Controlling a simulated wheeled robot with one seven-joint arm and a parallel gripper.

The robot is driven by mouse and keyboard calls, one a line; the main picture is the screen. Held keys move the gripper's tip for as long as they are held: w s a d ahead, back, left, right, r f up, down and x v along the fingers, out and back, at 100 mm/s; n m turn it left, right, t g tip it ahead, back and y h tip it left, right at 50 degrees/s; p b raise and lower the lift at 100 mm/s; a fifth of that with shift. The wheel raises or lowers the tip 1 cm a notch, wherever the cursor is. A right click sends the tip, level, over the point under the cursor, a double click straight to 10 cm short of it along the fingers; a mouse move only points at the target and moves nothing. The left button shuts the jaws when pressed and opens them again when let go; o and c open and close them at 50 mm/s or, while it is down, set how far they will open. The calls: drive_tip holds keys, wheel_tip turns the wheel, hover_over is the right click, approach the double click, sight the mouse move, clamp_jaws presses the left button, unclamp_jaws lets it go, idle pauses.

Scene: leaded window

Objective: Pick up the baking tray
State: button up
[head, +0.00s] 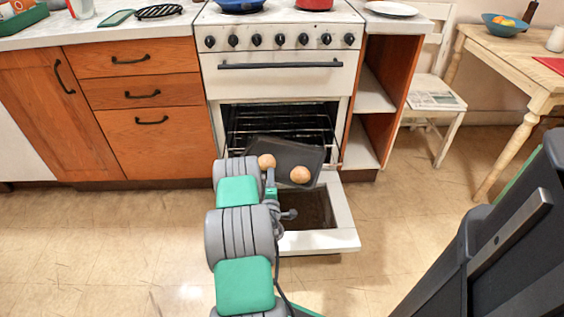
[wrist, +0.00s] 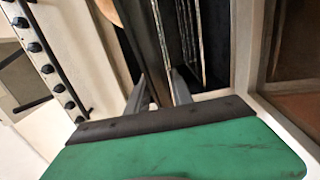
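The baking tray (head: 288,154) is a dark flat sheet with two round brown rolls on it, one (head: 266,161) at its left and one (head: 300,174) near its front right. It sits at the oven mouth, above the open door, its near left part hidden by my arm. My gripper (head: 270,180) is at the tray's near edge, mostly hidden in the head view. In the wrist view, the fingers of my gripper (wrist: 157,78) lie on both sides of the tray's dark edge (wrist: 148,40) and appear closed on it. A roll (wrist: 108,12) shows beside it.
The oven door (head: 337,238) is folded down below the tray. Wire racks (head: 280,122) are inside the oven. Drawers (head: 150,92) stand left, open shelves (head: 372,95) right. A chair (head: 434,103) and table (head: 516,62) stand further right. The floor left is clear.

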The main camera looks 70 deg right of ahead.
clamp_jaws()
idle(0.8)
